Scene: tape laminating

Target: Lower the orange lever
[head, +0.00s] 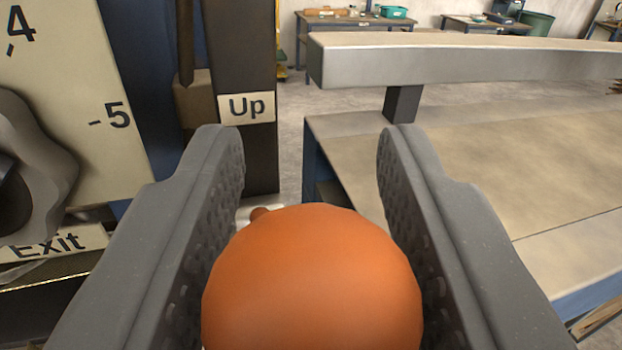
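The orange lever's round knob (312,285) fills the lower middle of the head view. My gripper (312,150) has one grey finger on each side of the knob, with the fingertips reaching past it. The fingers stand wide apart. The knob lies between them and looks close to both inner pads, but I cannot tell whether they touch it. The lever's shaft is mostly hidden behind the knob. A label reading "Up" (247,108) is on a dark upright post beyond the left finger.
At left is a panel with a grey dial (35,180), number marks and an "Exit" label (50,243). At right is a machine table (530,150) with a raised metal bar (450,62). Workbenches stand at the back. Open floor shows between the post and the table.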

